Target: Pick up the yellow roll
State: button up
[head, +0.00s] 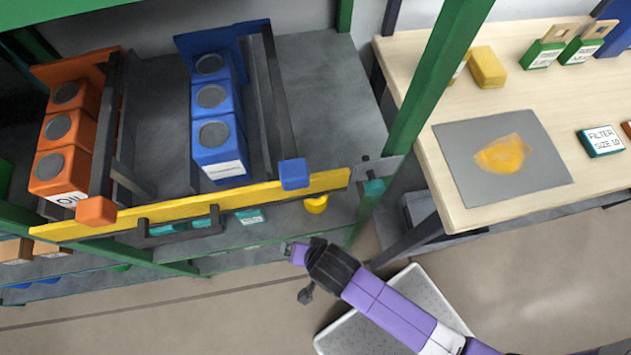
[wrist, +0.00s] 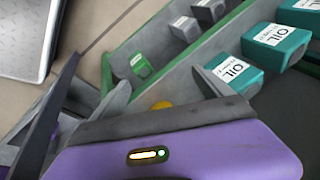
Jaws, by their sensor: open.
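The yellow roll (head: 316,204) is a small yellow round thing below the right part of the yellow bar, at a lower level of the green-framed rack. In the wrist view only a bit of the yellow roll (wrist: 162,105) shows, between my fingers and just beyond the dark edge of my gripper's body; the rest is hidden. My gripper (head: 288,248) is below and left of the roll in the head view, apart from it. In the wrist view my gripper (wrist: 160,80) has its grey fingers spread, with nothing held between them.
The yellow bar (head: 335,182) runs above the roll, with a blue block (head: 293,174) at its right. A green post (head: 425,90) and a wooden table (head: 490,205) stand to the right. Teal oil boxes (wrist: 235,72) and a green box (wrist: 141,65) lie beyond my fingers.

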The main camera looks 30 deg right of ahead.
aim_at(309, 204)
jog(key=w+f+m+g+h+b, duration=0.1)
jog(key=w, duration=0.1)
jog(key=w+m+g+h+b, duration=0.1)
jog(key=w+m, duration=0.1)
jog(key=w, duration=0.1)
jog(key=w+f+m+g+h+b, duration=0.1)
jog(key=w, duration=0.1)
jog(key=shift+w+d+f, duration=0.2)
jog(key=shift+f, duration=0.1)
jog(key=shift+h, duration=0.3)
jog(key=w+d, duration=0.1)
jog(key=d, duration=0.1)
jog(key=w+d, duration=0.1)
jog(key=d, duration=0.2)
jog(key=w+d, duration=0.1)
jog(key=d, duration=0.1)
jog(key=shift+w+d+r+p, duration=0.1)
jog(key=shift+w+d+p, duration=0.05)
jog(key=shift+d+p, duration=0.25)
jog(key=d, duration=0.1)
jog(key=w+d, duration=0.1)
jog(key=d, duration=0.1)
jog(key=shift+w+d+m, duration=0.15)
jog(key=shift+m, duration=0.15)
jog(key=shift+x, duration=1.55)
jog(key=c, duration=1.7)
jog(key=shift+r, duration=0.1)
